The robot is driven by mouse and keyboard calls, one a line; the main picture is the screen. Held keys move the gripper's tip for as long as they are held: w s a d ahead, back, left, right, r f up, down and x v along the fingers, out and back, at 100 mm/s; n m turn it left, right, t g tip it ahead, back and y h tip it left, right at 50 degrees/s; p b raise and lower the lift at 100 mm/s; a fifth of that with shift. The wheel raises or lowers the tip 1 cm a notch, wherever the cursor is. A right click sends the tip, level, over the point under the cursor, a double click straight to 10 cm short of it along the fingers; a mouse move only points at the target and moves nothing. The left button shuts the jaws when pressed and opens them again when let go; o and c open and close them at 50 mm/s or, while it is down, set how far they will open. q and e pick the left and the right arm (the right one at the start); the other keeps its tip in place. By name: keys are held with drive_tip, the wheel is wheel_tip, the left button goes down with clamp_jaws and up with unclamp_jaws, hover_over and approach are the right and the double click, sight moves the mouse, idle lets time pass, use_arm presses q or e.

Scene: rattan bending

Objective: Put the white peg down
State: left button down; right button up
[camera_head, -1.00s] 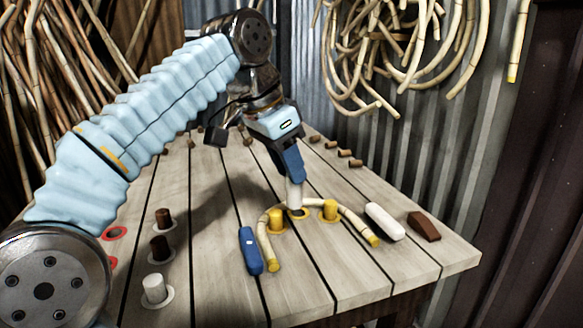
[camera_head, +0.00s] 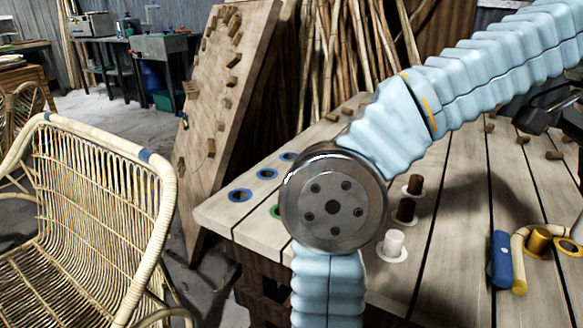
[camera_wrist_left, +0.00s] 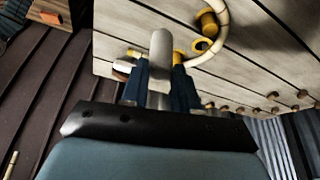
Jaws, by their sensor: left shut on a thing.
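My left gripper (camera_wrist_left: 160,85) is shut on a white peg (camera_wrist_left: 160,48) in the left wrist view. The peg sticks out past the fingertips, above the table and clear of the empty yellow ring (camera_wrist_left: 201,45). This ring also shows at the right of the head view (camera_head: 569,248), next to a yellow peg (camera_head: 538,241) and bent rattan (camera_head: 518,272). The left gripper's jaws are outside the head view. Another white peg (camera_head: 393,242) stands upright in a white ring near the table's front left. My right gripper is in neither view.
Blue rings (camera_head: 240,195) and a green ring (camera_head: 275,211) lie at the table's left end, partly behind my arm. A wicker chair (camera_head: 95,215) stands left.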

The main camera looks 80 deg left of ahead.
use_arm(q)
drive_tip(key=s+a+f+n+y+p, duration=0.15)
drive_tip(key=s+a+n, duration=0.35)
drive_tip(key=a, duration=0.6)
drive_tip(key=s+a+n+y+p, duration=0.1)
drive_tip(key=s+a+n+y, duration=0.2)
drive_tip(key=a+n, duration=0.65)
drive_tip(key=s+a+r+n+g+y, duration=0.15)
drive_tip(key=s+a+n, duration=0.25)
drive_tip(key=s, duration=0.4)
drive_tip(key=s+a+n+g+p, duration=0.1)
drive_tip(key=s+a+n+g, duration=0.1)
drive_tip(key=s+a+n, duration=0.35)
drive_tip(key=s+a+n+g, duration=0.2)
drive_tip(key=s+a+n, duration=0.1)
drive_tip(key=s, duration=0.6)
drive_tip(key=a+f, duration=0.4)
drive_tip(key=a+f+p, duration=0.1)
drive_tip(key=a+f, duration=0.3)
drive_tip(key=a, duration=0.1)
drive_tip(key=a+f, duration=0.4)
drive_tip(key=shift+w+a+p, duration=0.4)
drive_tip(key=shift+f, duration=0.4)
